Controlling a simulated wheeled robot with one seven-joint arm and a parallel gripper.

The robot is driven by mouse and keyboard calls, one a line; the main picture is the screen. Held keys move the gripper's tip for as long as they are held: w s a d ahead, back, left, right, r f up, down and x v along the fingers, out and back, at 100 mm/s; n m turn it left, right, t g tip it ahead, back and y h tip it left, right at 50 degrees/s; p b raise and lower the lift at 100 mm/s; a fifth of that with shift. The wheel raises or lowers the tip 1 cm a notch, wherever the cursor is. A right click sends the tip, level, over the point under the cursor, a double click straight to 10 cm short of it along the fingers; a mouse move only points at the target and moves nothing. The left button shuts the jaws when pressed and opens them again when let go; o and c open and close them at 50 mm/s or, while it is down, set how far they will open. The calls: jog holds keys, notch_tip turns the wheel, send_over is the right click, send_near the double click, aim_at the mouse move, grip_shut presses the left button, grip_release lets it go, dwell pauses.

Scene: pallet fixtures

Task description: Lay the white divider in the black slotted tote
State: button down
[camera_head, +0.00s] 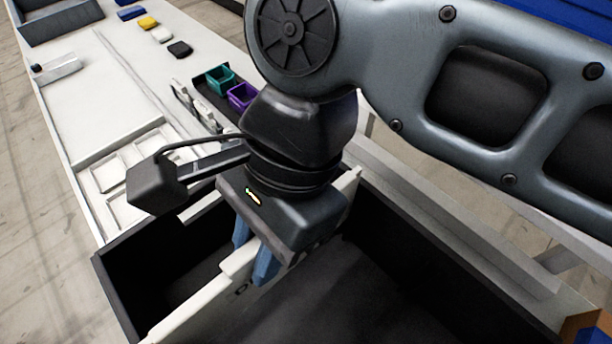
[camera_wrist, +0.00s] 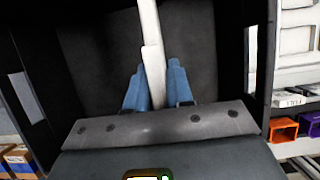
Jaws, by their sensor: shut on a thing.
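The white divider (camera_head: 208,302) is a long flat white piece standing on edge in my gripper. My gripper (camera_head: 255,258) has blue fingers shut on its middle, one on each side. The black slotted tote (camera_head: 118,303) lies below, and the divider is at or above its opening; how deep it sits I cannot tell. In the wrist view the divider (camera_wrist: 151,50) runs up from between the blue fingers (camera_wrist: 155,85), with the tote's dark floor (camera_wrist: 95,55) behind it. The divider's far end is partly hidden by my gripper in the head view.
A white bench (camera_head: 110,85) runs behind the tote, with a teal bin (camera_head: 220,80) and a purple bin (camera_head: 241,96) on it. A cardboard box (camera_head: 585,328) is at bottom right.

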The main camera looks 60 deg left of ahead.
send_over(272, 285)
jog(key=shift+a+f+b, duration=0.2)
jog(key=shift+f+b, duration=0.15)
jog(key=shift+f, duration=2)
jog(key=shift+s+p, duration=0.1)
jog(key=shift+p, duration=1.05)
jog(key=shift+f, duration=0.75)
dwell(0.6)
jog(key=c, duration=0.9)
grip_release()
jog(key=v, duration=0.7)
jog(key=shift+r, duration=0.4)
jog(key=shift+a, duration=0.1)
